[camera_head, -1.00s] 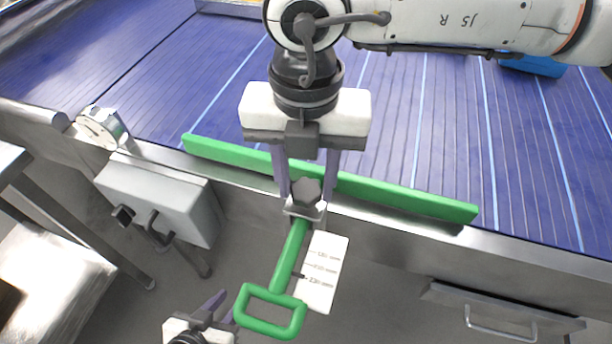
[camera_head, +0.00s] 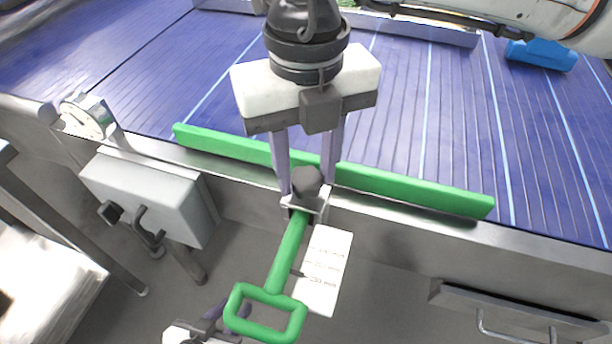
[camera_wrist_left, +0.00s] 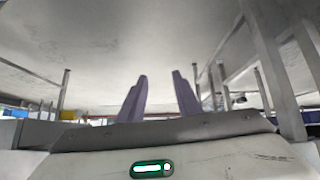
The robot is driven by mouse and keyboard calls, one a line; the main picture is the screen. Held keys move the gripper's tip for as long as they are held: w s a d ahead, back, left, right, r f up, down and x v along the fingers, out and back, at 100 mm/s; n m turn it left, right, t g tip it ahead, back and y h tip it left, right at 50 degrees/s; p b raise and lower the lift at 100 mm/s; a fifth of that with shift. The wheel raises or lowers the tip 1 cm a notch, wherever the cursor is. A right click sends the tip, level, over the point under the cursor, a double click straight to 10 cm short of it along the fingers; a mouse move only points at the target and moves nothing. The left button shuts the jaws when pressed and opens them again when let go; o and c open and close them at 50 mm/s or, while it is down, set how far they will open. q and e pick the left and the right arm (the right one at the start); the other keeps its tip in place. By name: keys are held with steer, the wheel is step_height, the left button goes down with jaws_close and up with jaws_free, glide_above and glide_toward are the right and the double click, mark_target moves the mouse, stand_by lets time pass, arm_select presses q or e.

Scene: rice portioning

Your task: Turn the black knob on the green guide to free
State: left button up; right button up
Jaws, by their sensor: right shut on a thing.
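The green guide (camera_head: 400,189) lies along the near edge of the blue belt, with a green rod and loop handle (camera_head: 264,313) reaching toward me. The black knob (camera_head: 307,181) sits on a metal clamp (camera_head: 306,204) where the rod meets the belt edge. My right gripper (camera_head: 307,176) points down from above, its two purple fingers on either side of the knob and shut on it. My left gripper (camera_head: 207,325) is partly in view at the bottom, close to the loop handle. In the left wrist view its two fingers (camera_wrist_left: 160,98) stand apart with nothing between them.
A white scale card (camera_head: 324,270) is beside the rod. A grey box (camera_head: 150,193) and a round dial (camera_head: 88,115) are on the left of the belt frame. A drawer-like handle (camera_head: 515,330) is at lower right. A blue object (camera_head: 541,55) lies on the belt (camera_head: 455,110).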

steer(key=n+b, duration=0.1)
steer(key=n, duration=0.2)
steer(key=shift+f+b, duration=0.15)
steer(key=shift+b, duration=0.2)
steer(key=n+b, duration=0.1)
steer(key=n, duration=0.1)
steer(key=shift+n, duration=0.3)
steer(key=n+b, duration=0.1)
steer(key=n, duration=0.1)
steer(key=shift+n, duration=0.4)
steer(key=shift+n+b, duration=0.3)
steer(key=shift+n, duration=0.6)
steer(key=n, duration=0.2)
steer(key=shift+w+n, duration=0.1)
steer(key=shift+n, duration=0.2)
steer(key=n+b, duration=0.1)
steer(key=n, duration=0.5)
steer(key=shift+r, duration=0.2)
steer(key=n, duration=0.6)
steer(key=shift+n, duration=0.3)
